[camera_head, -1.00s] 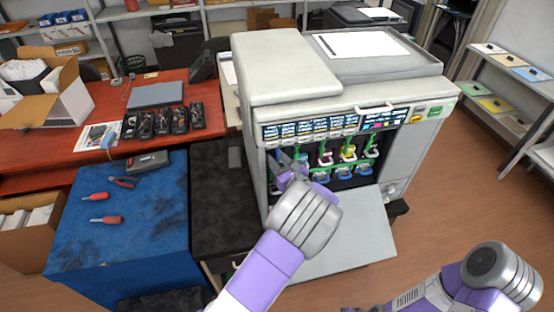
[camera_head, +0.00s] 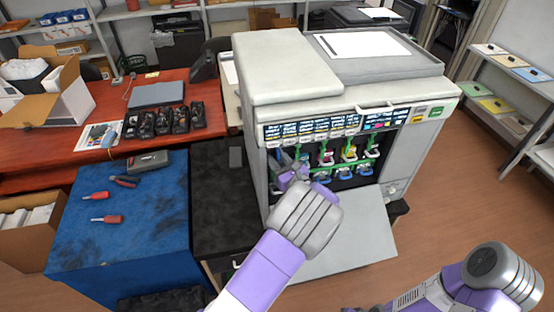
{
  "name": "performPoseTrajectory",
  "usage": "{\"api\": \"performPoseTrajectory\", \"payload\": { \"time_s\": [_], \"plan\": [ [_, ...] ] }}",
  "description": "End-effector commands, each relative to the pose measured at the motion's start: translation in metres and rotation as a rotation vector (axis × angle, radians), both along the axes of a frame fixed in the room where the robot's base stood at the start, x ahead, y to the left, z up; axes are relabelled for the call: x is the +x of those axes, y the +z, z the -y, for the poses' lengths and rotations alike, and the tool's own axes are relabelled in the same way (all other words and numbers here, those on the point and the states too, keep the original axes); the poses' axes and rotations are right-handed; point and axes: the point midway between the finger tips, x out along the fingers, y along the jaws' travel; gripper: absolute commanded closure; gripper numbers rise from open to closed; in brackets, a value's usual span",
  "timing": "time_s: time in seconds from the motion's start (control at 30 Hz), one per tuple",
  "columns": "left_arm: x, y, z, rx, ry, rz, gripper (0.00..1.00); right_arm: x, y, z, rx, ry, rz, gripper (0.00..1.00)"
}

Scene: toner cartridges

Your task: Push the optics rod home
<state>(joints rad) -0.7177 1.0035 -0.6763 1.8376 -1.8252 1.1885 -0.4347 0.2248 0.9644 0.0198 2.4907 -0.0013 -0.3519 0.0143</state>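The large printer (camera_head: 285,70) stands with its front door (camera_head: 345,235) folded down and its cartridge bay (camera_head: 340,172) open. Inside is a row of cartridge slots with green levers (camera_head: 372,150) and coloured parts. My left gripper (camera_head: 284,168) is at the left end of this bay, in front of the leftmost slot. Its hand and wrist cover the lower left of the bay. I cannot make out the optics rod for certain. The fingers are small and partly hidden, so I cannot tell whether they are open or hold anything. My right gripper is out of view.
A blue-topped bench (camera_head: 150,225) at left holds red-handled screwdrivers (camera_head: 107,219) and pliers (camera_head: 125,181). A red desk (camera_head: 75,150) behind carries black cartridges (camera_head: 163,121) and a box (camera_head: 60,95). A dark cabinet (camera_head: 222,200) adjoins the printer. Floor is clear at right.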

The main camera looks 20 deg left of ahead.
Motion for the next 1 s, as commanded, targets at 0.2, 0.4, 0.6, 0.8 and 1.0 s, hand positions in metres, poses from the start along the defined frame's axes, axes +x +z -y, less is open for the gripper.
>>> {"api": "performPoseTrajectory", "payload": {
  "time_s": [0.2, 0.4, 0.6, 0.8, 1.0],
  "plan": [
    [0.005, 0.005, 0.003, 0.002, -0.014, 0.012, 0.48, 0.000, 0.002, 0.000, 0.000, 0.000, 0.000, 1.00],
    [0.004, 0.005, 0.004, 0.001, -0.015, 0.011, 0.47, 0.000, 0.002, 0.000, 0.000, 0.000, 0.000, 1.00],
    [-0.001, 0.005, 0.012, 0.001, -0.017, 0.011, 0.36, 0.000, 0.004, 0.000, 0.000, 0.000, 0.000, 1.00],
    [-0.009, 0.003, 0.019, 0.001, -0.012, 0.007, 0.36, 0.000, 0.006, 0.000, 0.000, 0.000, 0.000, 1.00],
    [-0.015, 0.003, 0.026, 0.002, -0.011, 0.005, 0.36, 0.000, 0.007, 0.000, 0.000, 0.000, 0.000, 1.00]
  ]
}}
